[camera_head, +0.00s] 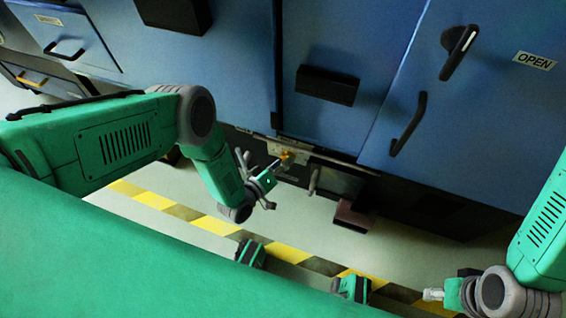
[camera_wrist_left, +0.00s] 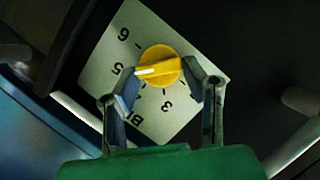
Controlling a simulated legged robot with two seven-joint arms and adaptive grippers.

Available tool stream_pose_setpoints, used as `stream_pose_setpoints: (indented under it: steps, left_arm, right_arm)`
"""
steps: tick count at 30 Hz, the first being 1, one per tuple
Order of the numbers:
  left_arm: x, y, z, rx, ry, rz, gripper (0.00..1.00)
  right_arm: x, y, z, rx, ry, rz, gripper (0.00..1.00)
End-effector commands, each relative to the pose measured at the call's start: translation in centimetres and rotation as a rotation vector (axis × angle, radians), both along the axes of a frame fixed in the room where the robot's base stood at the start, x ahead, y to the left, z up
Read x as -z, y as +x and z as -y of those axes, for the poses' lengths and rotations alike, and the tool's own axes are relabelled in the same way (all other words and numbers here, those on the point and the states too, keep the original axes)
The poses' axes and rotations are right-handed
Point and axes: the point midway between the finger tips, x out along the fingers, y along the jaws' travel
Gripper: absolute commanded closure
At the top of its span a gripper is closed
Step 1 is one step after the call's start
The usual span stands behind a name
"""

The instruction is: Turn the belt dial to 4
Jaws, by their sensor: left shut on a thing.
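The yellow belt dial (camera_wrist_left: 160,64) sits on a pale plate (camera_wrist_left: 178,122) with black numbers. In the left wrist view 6, 5 and 3 are readable; the place between 5 and 3 is hidden behind a finger. The dial's white mark points left, close to the 5 and slightly to its 3 side. My left gripper (camera_wrist_left: 168,88) is shut on the dial, one finger on each side. In the head view the dial (camera_head: 287,155) is small, low on the blue machine, with my left gripper (camera_head: 277,168) at it. My right gripper (camera_head: 436,294) is at the lower right, away from the dial; its fingers are unclear.
The blue machine (camera_head: 240,60) has dark handles and a black lever (camera_head: 458,50) by an OPEN label (camera_head: 533,60). A metal rail (camera_head: 335,160) and a brownish box-like part (camera_head: 352,215) are near the dial. Yellow-black tape (camera_head: 215,225) crosses the floor.

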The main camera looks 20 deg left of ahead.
Motion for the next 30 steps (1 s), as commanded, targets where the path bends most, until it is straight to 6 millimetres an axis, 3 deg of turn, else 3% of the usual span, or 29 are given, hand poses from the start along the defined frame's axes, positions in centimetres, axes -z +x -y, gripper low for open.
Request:
stream_pose_setpoints:
  steps: [18, 30]
  left_arm:
    - [1.05, -0.35, -0.43, -0.002, -0.524, -0.028, 0.9]
    - [1.24, -0.34, -0.44, -0.005, -0.676, -0.035, 0.9]
  right_arm:
    - [0.03, -0.01, 0.0, 0.0, 0.0, 0.0, 0.68]
    - [0.03, -0.01, 0.0, 0.0, 0.0, 0.0, 0.68]
